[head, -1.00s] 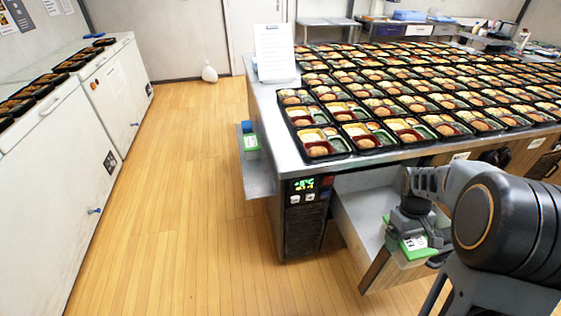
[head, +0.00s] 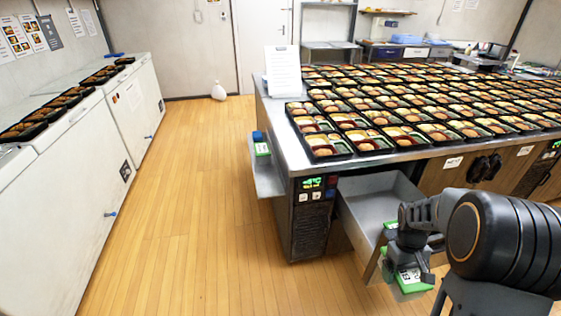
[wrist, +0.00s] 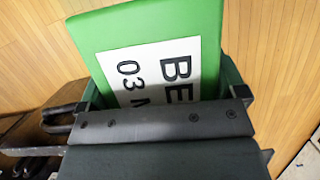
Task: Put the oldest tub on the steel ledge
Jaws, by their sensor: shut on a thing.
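A green-lidded tub (head: 411,281) with a white label hangs in my gripper (head: 408,262), which is shut on it just outside the open drawer. The wrist view shows the held tub (wrist: 140,28) close up, its label reading "BE" and "03 M", the rest hidden by my gripper (wrist: 165,108). The steel ledge (head: 268,183) sticks out from the left end of the counter. Another green tub (head: 262,149) with a white label stands on the ledge, a blue item (head: 257,136) behind it. More green (head: 392,224) shows at the drawer's front, partly hidden by my arm.
The open steel drawer (head: 365,195) juts out under the counter. Many bento trays (head: 332,147) cover the countertop. A sign (head: 283,72) stands at its left corner. White chest freezers (head: 70,175) line the left wall.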

